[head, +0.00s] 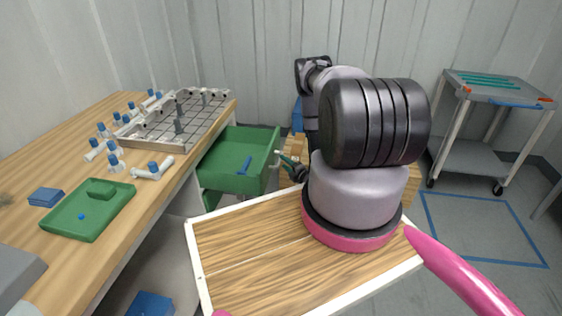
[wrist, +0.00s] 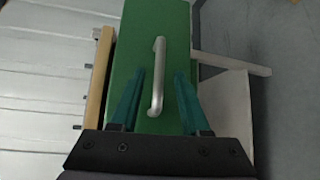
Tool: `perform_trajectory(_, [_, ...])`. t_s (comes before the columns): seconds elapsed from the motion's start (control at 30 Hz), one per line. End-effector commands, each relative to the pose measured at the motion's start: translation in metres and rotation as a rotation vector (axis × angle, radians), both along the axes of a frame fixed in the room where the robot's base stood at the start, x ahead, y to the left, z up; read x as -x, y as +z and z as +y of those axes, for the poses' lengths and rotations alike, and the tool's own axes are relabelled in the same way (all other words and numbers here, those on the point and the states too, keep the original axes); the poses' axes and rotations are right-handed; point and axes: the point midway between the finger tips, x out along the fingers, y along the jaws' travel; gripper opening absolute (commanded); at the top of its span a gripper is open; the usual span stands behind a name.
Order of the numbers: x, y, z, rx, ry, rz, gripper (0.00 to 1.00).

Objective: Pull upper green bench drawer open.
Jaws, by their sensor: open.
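The upper green bench drawer (head: 232,143) stands out from the bench's right side in the head view, its inside showing. In the wrist view its green front (wrist: 128,55) carries a silver bar handle (wrist: 157,75). My gripper (wrist: 159,77) is open, with one teal finger on each side of the handle. The handle is nearer the left finger; I cannot tell whether they touch. In the head view my gripper (head: 291,163) is at the drawer's right end, partly hidden by my arm.
Another green drawer front (head: 214,199) shows below. The wooden bench (head: 150,205) holds a metal grid rack (head: 182,122), blue-capped vessels and a green tray (head: 88,213). A grey cart (head: 490,90) stands right, beside clear floor.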

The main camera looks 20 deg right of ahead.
Motion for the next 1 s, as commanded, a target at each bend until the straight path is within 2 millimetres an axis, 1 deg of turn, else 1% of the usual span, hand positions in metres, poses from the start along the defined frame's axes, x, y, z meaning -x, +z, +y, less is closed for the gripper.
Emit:
perform_trajectory(0.03, [0.012,0.001,-0.003,-0.003,-0.006,0.003,0.46])
perform_trajectory(0.2, [0.043,0.005,-0.007,-0.001,-0.004,0.002,0.46])
perform_trajectory(0.3, [0.055,0.007,-0.009,0.0,-0.002,0.002,0.46])
perform_trajectory(0.4, [0.062,0.008,-0.009,-0.001,-0.001,0.001,0.46])
perform_trajectory(0.87, [0.064,0.009,-0.009,0.0,0.0,0.0,0.46])
perform_trajectory(1.0, [0.06,0.012,-0.011,-0.003,-0.005,0.001,0.46])
